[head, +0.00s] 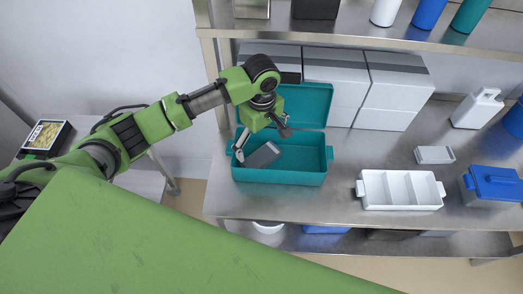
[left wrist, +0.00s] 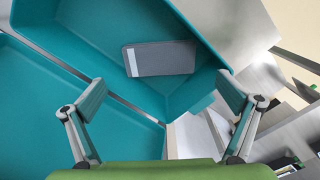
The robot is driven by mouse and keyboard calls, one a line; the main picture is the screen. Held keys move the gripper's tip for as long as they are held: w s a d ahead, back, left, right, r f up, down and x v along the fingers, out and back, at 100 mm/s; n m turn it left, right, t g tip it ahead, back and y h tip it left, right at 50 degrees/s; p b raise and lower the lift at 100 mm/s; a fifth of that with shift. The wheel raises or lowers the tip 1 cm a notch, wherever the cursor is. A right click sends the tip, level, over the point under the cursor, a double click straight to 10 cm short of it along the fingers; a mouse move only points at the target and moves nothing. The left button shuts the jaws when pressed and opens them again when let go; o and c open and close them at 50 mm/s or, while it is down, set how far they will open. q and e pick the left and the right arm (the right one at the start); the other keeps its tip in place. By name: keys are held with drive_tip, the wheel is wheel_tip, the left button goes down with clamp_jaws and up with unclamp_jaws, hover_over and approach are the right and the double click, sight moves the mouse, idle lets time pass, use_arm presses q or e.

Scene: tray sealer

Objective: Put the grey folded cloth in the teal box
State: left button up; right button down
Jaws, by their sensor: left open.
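The teal box (head: 280,176) stands on the steel table with its lid raised at the back. A grey folded cloth (head: 262,155) with a pale strip at one end lies inside the box; in the left wrist view the cloth (left wrist: 165,58) lies flat and uncovered on the teal floor. My left gripper (head: 263,139) is over the box, its fingers spread. In the left wrist view the gripper (left wrist: 162,93) is open and empty, with the cloth beyond its fingertips and apart from them. My right gripper is not in view.
White cartons (head: 390,95) stand behind. A shelf (head: 400,38) runs overhead. Bare table shows between the teal box and the tray.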

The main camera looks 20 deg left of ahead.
use_arm(q)
drive_tip(key=shift+r, duration=2.4)
drive_tip(key=shift+f, duration=0.1)
